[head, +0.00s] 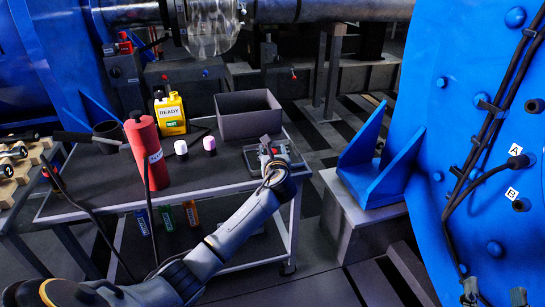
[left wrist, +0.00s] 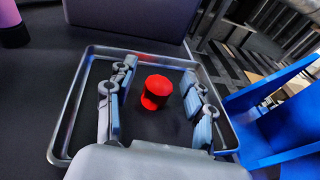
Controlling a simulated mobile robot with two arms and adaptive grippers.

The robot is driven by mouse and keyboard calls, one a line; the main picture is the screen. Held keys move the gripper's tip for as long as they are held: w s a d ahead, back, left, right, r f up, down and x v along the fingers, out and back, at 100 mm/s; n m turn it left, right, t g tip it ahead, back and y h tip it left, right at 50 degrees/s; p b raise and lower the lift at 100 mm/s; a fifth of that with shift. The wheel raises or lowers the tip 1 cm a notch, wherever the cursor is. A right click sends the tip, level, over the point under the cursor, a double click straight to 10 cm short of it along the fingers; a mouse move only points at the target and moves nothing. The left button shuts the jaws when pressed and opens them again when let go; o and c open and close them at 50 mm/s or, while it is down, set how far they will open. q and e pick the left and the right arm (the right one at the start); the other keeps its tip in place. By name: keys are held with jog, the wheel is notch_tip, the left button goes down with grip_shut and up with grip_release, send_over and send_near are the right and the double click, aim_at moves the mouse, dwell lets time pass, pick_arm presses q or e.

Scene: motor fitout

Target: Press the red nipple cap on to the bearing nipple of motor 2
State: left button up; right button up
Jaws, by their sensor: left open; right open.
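The red cap (left wrist: 156,92) stands in a shallow metal-rimmed tray (left wrist: 63,134) in the left wrist view. My left gripper (left wrist: 160,102) is open, with one finger on each side of the cap and a gap on both sides. In the head view my left gripper (head: 268,152) is over the tray at the table's right end and mostly hides the cap. My right gripper (head: 494,296) shows only as two spread, empty fingertips at the bottom right, in front of a large blue housing (head: 460,110). No motor number is readable, and I cannot pick out the bearing nipple.
The dark table (head: 100,200) carries a red cylinder (head: 147,152), a yellow READY container (head: 170,113), two small capped bottles and a grey box (head: 248,117). A blue bracket (head: 372,175) stands right of the table. Cables and labels A and B are on the housing.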

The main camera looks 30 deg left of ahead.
pick_arm(q)
jog(key=shift+c, duration=0.2)
jog(key=c, duration=0.8)
jog(key=shift+r, duration=0.1)
